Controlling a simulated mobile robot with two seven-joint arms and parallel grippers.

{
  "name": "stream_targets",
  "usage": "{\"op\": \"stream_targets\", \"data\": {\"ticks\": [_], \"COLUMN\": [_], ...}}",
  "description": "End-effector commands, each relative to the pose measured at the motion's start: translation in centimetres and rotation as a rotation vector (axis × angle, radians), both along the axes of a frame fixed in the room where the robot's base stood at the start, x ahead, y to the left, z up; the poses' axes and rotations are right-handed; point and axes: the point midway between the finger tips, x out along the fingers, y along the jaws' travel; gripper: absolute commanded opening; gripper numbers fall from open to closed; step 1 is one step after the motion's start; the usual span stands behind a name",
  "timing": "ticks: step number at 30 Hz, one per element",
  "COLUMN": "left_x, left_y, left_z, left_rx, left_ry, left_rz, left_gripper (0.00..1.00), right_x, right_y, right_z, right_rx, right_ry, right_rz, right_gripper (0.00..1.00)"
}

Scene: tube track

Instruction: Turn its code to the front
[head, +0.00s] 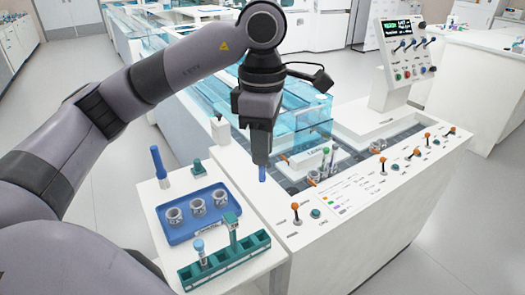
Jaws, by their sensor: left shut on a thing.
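My left gripper (262,157) points straight down above the left edge of the white track console. It is shut on a small blue thing (262,174), of which only a short end shows below the fingers. The fingers hide the rest, and no code can be made out on it. My right gripper is not in view.
A blue tray (183,236) with three grey ring-shaped holders sits on the white side table, near a blue upright tool (159,163). The console (345,210) carries several orange-knobbed levers. Behind it, small tubes stand in the track. A control box (404,55) rises at the back right.

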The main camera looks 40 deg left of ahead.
Motion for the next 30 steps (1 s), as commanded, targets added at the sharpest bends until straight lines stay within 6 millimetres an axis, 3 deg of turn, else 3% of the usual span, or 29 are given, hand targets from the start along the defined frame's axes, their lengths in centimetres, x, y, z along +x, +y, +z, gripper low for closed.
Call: {"op": "stream_targets", "data": {"ticks": [11, 30], "left_x": [0.0, 0.0], "left_y": [0.0, 0.0], "left_z": [-0.1, -2.7], "left_rx": [0.000, 0.000], "left_ry": [0.000, 0.000], "left_rz": [0.000, 0.000], "left_gripper": [0.03, 0.03], "right_x": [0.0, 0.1], "right_y": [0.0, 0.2], "right_z": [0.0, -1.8], "right_rx": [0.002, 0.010], "right_ry": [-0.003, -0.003], "right_rz": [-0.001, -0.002], "right_gripper": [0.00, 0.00]}}
